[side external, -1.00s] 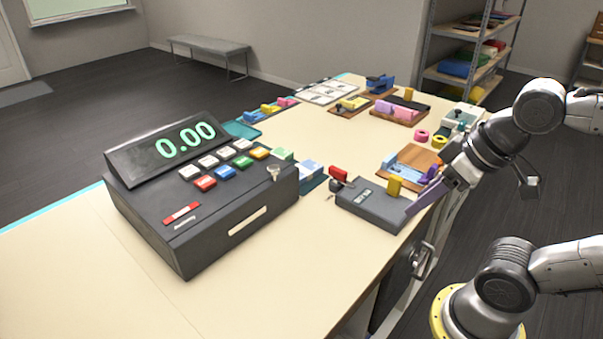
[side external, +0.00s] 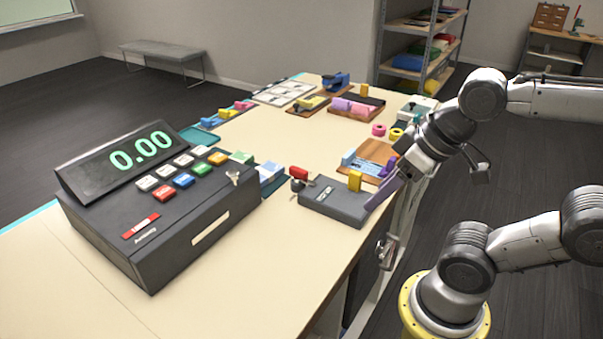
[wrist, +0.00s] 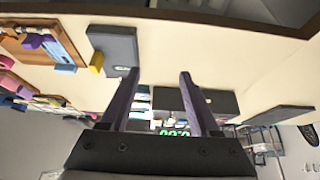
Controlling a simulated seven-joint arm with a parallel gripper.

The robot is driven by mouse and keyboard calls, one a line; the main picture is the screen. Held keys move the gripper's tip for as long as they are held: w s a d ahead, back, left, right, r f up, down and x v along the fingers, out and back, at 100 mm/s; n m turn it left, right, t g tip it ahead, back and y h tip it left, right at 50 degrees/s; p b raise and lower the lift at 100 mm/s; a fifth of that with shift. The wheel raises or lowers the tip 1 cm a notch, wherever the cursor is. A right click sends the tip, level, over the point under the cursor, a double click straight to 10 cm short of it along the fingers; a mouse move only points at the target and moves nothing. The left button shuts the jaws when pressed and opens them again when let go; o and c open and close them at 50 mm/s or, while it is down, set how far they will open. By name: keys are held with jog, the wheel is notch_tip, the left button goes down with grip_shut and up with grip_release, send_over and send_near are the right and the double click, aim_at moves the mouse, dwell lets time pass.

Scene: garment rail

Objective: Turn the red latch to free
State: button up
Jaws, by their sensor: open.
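A red latch handle (side external: 298,173) sits on a dark knob at the left end of a low dark grey box (side external: 330,207) on the table. A yellow block (side external: 355,180) stands at the box's far right edge. I cannot tell if a finger touches the box. In the wrist view the open fingers (wrist: 157,80) have nothing between them near the tips; the grey box (wrist: 125,45) and yellow block (wrist: 97,62) show to the left. I cannot make out the red latch there.
A large cash register (side external: 165,210) with coloured keys and a 0.00 display stands left of the box. A wooden board (side external: 376,153) with blue and purple pieces lies behind the box. Pink and yellow tape rolls (side external: 379,130) are farther back.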

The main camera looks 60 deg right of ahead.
jog(key=shift+o, duration=1.2)
jog(key=shift+m, duration=0.3)
jog(key=shift+o, duration=0.8)
jog(key=shift+s+m, duration=0.2)
jog(key=shift+m, duration=0.3)
jog(key=w+r+m+g, duration=0.1)
jog(key=w+r+m, duration=0.4)
jog(key=r+m, duration=0.2)
jog(key=w+d+r+m+g, duration=0.25)
jog(key=w+m, duration=0.25)
jog(key=w, duration=0.3)
jog(key=m+g, duration=0.2)
jog(key=m, duration=0.2)
send_over(298, 169)
notch_tip(298, 169, down, 6)
notch_tip(298, 169, down, 14)
jog(key=shift+r, duration=0.15)
jog(key=c, duration=1.4)
